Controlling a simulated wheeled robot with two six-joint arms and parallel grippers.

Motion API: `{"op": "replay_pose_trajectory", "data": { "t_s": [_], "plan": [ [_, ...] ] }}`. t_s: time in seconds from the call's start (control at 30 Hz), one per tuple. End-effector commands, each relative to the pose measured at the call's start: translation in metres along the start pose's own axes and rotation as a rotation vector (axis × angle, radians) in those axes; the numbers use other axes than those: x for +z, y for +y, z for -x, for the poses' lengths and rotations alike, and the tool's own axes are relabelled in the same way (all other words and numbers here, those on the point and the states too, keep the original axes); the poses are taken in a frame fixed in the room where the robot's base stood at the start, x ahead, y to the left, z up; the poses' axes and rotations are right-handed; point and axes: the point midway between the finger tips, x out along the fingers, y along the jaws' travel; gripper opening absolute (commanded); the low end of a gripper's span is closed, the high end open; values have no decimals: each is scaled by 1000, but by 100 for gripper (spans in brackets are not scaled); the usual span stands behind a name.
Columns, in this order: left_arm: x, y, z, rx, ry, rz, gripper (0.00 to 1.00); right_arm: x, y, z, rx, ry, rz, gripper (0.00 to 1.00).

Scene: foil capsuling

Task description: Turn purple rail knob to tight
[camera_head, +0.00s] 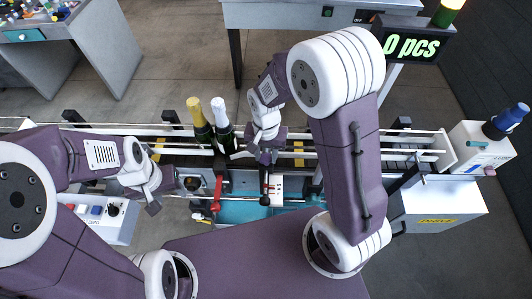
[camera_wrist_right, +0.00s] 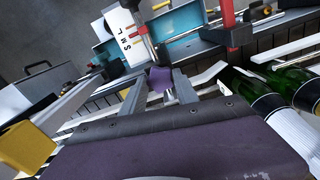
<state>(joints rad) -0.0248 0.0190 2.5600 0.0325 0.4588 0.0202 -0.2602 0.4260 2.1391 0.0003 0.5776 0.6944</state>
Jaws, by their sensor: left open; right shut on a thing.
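The purple rail knob (camera_wrist_right: 160,78) sits between the two grey fingers of my right gripper (camera_wrist_right: 162,92) in the right wrist view. The gripper is shut on it, and a short metal stem shows below the knob. In the head view my right gripper (camera_head: 266,158) reaches down over the rails, and I cannot make out the knob there. My left gripper (camera_head: 172,194) is open and empty at the left, near the front rail. The knob's tightness cannot be told.
Two green bottles, one gold-topped (camera_head: 197,117) and one white-topped (camera_head: 220,118), stand close left of my right gripper. Red clamps (camera_head: 217,192) stand near the teal tray (camera_head: 240,212). A control box (camera_head: 108,216) is at left. A display (camera_head: 411,47) reads "0 pcs".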

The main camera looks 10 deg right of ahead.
Motion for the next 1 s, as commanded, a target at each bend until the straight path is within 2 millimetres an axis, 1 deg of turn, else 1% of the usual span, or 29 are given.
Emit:
{"op": "replay_pose_trajectory", "data": {
  "t_s": [1.0],
  "plan": [
    [-2,0,18,0,0,0,50,-1,-1,2,-4,2,-960,0]
  ]
}}
